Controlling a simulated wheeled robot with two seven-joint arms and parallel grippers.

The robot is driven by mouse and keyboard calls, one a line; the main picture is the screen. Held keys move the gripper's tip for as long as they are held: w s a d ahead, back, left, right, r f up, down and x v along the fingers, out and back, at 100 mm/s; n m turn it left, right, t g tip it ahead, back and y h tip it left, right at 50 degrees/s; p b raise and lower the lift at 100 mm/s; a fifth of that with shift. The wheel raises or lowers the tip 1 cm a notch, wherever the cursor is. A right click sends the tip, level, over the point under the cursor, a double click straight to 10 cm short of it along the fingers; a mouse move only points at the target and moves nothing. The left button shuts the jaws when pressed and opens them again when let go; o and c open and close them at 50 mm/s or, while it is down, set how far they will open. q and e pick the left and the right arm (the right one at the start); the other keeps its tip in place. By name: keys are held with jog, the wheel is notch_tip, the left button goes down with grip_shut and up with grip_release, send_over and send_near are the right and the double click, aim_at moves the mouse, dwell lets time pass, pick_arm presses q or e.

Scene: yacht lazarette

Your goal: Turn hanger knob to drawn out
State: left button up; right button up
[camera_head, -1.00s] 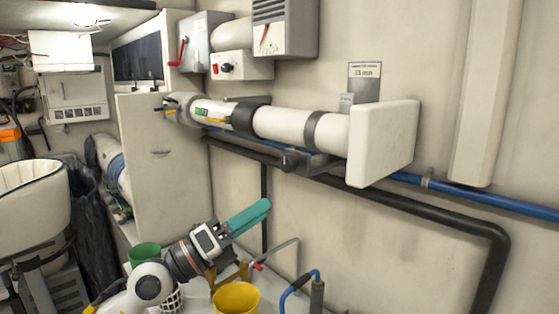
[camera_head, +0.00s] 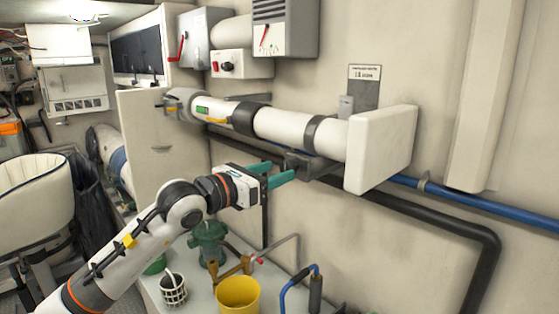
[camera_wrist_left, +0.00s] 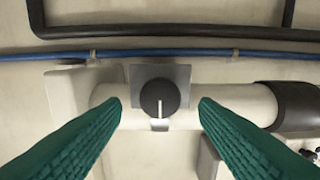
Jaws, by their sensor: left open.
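The hanger knob (camera_wrist_left: 160,98) is a round black knob with a pale pointer line, on a square grey plate in the left wrist view. In that view its line points toward the bottom of the picture, above a small light tab. In the head view the dark knob fitting (camera_head: 299,163) sits below the white tube (camera_head: 283,127). My left gripper (camera_head: 281,170) has teal fingers spread open, pointing at the fitting. In the left wrist view the knob appears between the open fingertips, with a gap on each side. Contact is not visible. My right gripper is not in view.
A white box (camera_head: 380,150) ends the tube on the right. A blue pipe (camera_head: 480,200) and a black pipe (camera_head: 430,214) run along the wall. Below my arm stand a yellow bucket (camera_head: 238,295), a green fitting (camera_head: 208,240) and a blue-handled item (camera_head: 300,280).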

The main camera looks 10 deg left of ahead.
pick_arm(q)
jog(key=shift+x, duration=1.15)
